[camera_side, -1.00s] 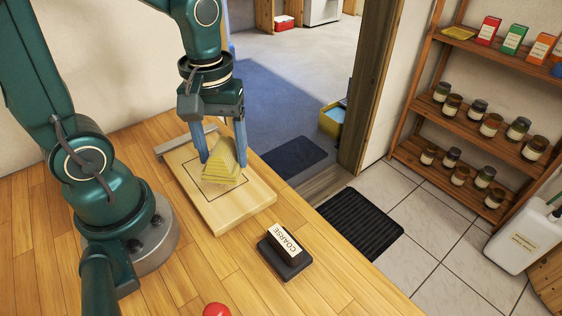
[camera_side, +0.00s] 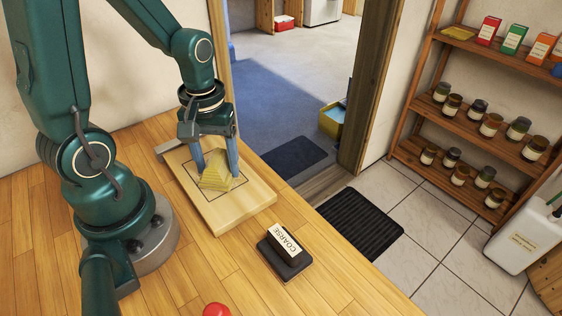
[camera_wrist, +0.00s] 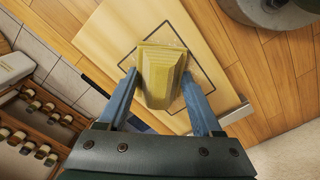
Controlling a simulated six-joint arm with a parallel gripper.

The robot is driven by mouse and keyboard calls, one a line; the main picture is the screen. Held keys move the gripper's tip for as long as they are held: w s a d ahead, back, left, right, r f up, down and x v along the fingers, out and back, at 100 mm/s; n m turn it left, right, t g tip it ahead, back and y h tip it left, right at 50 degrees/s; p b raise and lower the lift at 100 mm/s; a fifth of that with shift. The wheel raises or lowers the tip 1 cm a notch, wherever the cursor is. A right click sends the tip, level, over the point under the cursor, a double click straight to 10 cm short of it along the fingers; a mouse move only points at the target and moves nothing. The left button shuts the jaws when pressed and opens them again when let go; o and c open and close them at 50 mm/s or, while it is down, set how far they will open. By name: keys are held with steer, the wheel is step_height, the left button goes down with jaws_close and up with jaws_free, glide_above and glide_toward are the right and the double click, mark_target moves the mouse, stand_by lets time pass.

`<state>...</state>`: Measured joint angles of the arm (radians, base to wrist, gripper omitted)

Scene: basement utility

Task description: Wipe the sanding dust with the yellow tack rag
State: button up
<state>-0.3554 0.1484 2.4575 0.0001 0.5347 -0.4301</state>
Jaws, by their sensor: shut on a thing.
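The yellow tack rag (camera_side: 216,178) is a folded, layered wad held between the blue fingers of my gripper (camera_side: 217,170). In the wrist view the rag (camera_wrist: 160,75) fills the gap between the fingertips. It is at or just above a pale wooden board (camera_side: 232,212) with a dark outlined rectangle. The rag sits inside that outline; whether it touches the board I cannot tell.
A black sanding block labelled COARSE (camera_side: 286,252) lies on the bench in front of the board. A red round object (camera_side: 216,310) is at the near edge. A grey bar (camera_side: 172,147) lies at the board's far end. Bare bench (camera_side: 195,275) shows at the front left.

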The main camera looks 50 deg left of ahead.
mark_target(227, 180)
steer(key=shift+a, duration=2.4)
steer(key=shift+a+f, duration=0.1)
steer(key=shift+a, duration=1.2)
steer(key=shift+d, duration=5.3)
steer(key=shift+s+d, duration=0.15)
steer(key=shift+d, duration=0.25)
steer(key=shift+a, duration=5.6)
steer(key=shift+d, duration=1.65)
steer(key=shift+d+f, duration=0.1)
steer(key=shift+d, duration=3.65)
steer(key=shift+d+r, duration=0.25)
steer(key=shift+r, duration=4.05)
